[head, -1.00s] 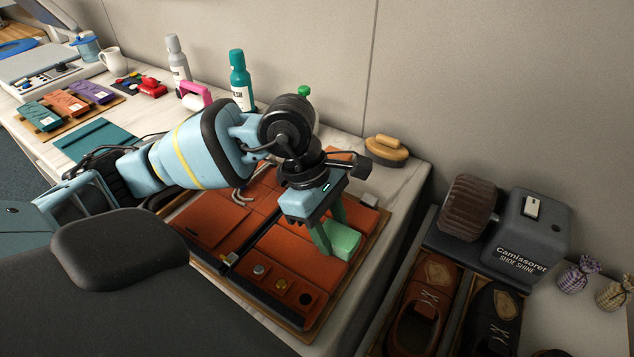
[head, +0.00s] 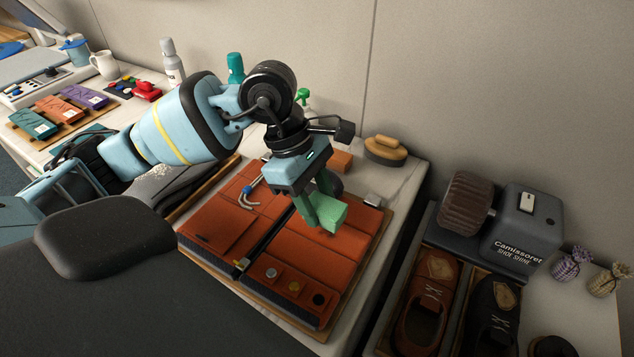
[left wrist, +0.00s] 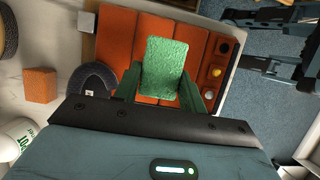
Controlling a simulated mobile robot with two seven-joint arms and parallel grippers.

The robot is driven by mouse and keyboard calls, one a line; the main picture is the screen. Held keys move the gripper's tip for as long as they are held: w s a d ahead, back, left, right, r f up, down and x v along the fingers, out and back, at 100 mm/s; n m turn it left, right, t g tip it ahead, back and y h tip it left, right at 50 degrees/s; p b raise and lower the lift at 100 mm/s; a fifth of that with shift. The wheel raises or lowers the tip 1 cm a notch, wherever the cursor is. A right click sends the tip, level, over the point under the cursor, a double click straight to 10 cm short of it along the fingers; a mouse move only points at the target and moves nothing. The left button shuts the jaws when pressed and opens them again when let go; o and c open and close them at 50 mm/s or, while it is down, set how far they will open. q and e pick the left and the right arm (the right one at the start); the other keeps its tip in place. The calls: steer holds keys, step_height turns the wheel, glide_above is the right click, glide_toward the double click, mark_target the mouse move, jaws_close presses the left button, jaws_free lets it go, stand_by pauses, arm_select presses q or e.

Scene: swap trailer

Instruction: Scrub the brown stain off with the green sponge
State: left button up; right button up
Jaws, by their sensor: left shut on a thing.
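The green sponge (head: 328,213) is held in my left gripper (head: 318,207), over the right part of an orange-brown leather panel piece (head: 222,222) on a wooden board. In the left wrist view the sponge (left wrist: 165,66) sits between the green fingers of my left gripper (left wrist: 158,85), in front of the orange panels (left wrist: 117,40). I cannot tell whether the sponge touches the leather. No brown stain can be made out; the sponge and gripper hide part of the surface.
A wooden-handled brush (head: 386,150) stands at the counter's back right. A shoe-shine machine (head: 522,225) and shoes (head: 425,300) are at the right. Bottles (head: 172,62) stand along the wall.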

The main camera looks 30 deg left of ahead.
arm_select(q)
steer(key=shift+r+p, duration=0.55)
steer(key=shift+r, duration=0.9)
arm_select(e)
steer(key=shift+w+d+r, duration=0.15)
steer(key=shift+d+r, duration=0.05)
steer(key=shift+r, duration=0.5)
steer(key=shift+f, duration=0.1)
